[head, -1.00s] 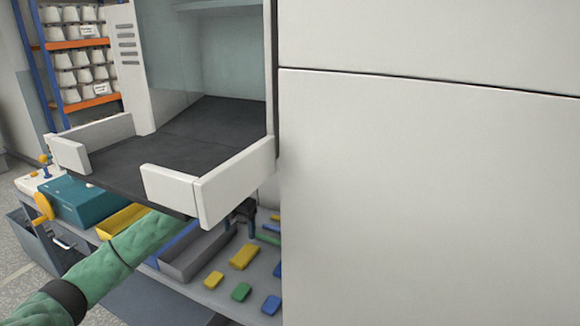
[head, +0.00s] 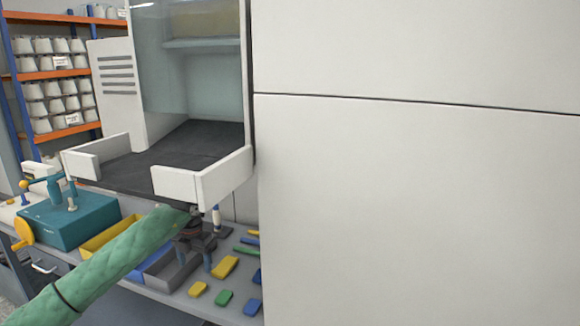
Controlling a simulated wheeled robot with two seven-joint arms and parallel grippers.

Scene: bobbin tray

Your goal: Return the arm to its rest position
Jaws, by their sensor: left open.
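My left arm in a green sleeve comes in from the lower left. My left gripper (head: 196,262) hangs over the bench, just in front of and below the white-edged tray with a dark floor (head: 202,186). It is open, with nothing visible between its fingers. It is above the right end of a grey bin (head: 166,281), and whether it touches the bin is unclear. My right gripper is not in view.
Yellow (head: 108,238) and blue bins stand left of the grey bin, beside a teal box (head: 66,222) with a yellow crank. Several coloured blocks lie right of the gripper. A large white panel (head: 420,200) fills the right. Shelves of white bobbins stand behind left.

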